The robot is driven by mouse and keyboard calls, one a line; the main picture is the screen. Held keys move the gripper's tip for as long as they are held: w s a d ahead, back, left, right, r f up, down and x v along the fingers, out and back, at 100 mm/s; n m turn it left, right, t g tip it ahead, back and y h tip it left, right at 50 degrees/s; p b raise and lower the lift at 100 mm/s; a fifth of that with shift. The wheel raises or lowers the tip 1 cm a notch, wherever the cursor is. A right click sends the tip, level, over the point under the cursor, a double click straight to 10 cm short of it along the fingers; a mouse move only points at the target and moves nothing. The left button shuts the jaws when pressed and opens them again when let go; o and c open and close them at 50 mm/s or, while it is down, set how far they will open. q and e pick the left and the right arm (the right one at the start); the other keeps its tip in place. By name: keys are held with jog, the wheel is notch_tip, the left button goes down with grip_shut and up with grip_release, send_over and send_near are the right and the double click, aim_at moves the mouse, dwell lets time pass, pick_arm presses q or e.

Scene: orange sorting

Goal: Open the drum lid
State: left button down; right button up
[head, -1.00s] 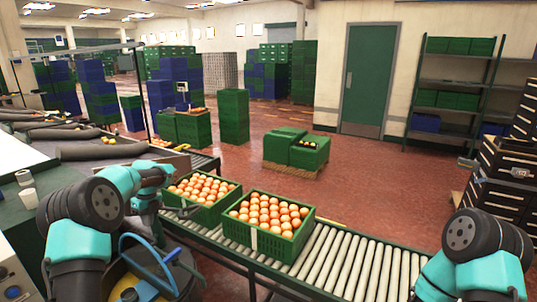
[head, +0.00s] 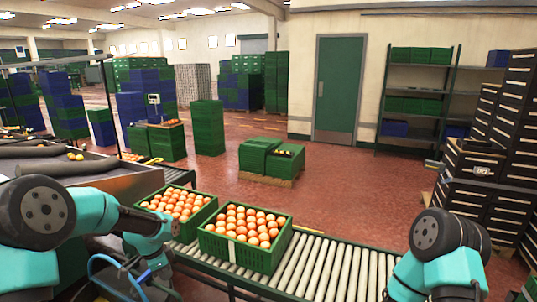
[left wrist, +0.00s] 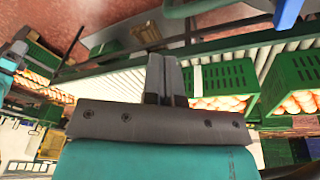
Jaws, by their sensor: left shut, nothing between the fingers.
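At the lower left of the head view, a blue curved rim (head: 98,262) shows beneath my left arm; it looks like part of the drum or its lid. Most of the drum is hidden or cut off by the frame, and I cannot tell how the lid sits. My left gripper (left wrist: 166,72) shows in the left wrist view with its fingers together and empty. In the head view its wrist is above and beside the blue rim, near the conveyor. A blue piece (left wrist: 288,12) shows at the top right of the wrist view. My right gripper is out of view.
Two green crates of oranges, a front one (head: 243,262) and one behind (head: 206,222), stand on the roller conveyor (head: 325,272). The rollers to their right are bare. Black crates (head: 470,195) are stacked at the right. Green crates (head: 258,160) stand on the red floor.

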pick_arm(q)
jog(key=s+d+f+n+h, duration=0.1)
jog(key=s+d+f+n, duration=0.25)
jog(key=s+f, duration=0.35)
jog(key=s+d+f+n+h, duration=0.1)
jog(key=s+d+f+n, duration=0.25)
jog(key=f, duration=0.65)
jog(key=s+d+f+n, duration=0.2)
jog(key=s+f+n, duration=0.1)
jog(key=s, duration=0.4)
jog(key=s+d+f+n, duration=0.2)
jog(key=s+f+n, duration=0.1)
jog(key=s, duration=0.5)
jog(key=shift+f, duration=0.25)
jog(key=c, duration=1.8)
grip_release()
jog(key=shift+c, duration=0.2)
